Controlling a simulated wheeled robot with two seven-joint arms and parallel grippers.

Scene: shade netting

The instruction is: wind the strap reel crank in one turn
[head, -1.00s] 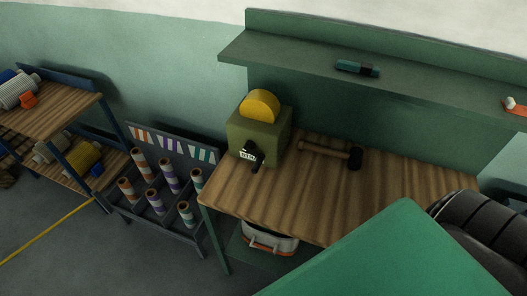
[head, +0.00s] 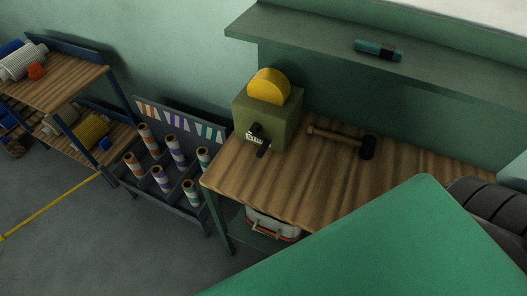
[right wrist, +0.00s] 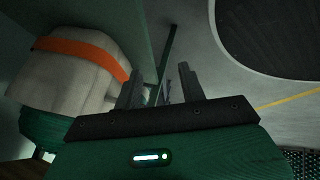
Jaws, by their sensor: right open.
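The strap reel is an olive-green box (head: 277,122) with a yellow round reel (head: 269,86) in its top. It stands at the left end of the wooden workbench in the head view. Its dark crank (head: 259,140) is on the front face, beside a small white label. My right gripper (right wrist: 160,82) shows in the right wrist view, with its two dark fingers apart and nothing between them. It points at the grey floor, away from the crank. My left gripper is not in view.
A mallet (head: 341,138) lies on the workbench (head: 305,185) right of the reel box. A teal-and-black tool (head: 378,50) lies on the shelf above. A rack of striped rolls (head: 183,211) stands left of the bench. My green body part covers the lower right.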

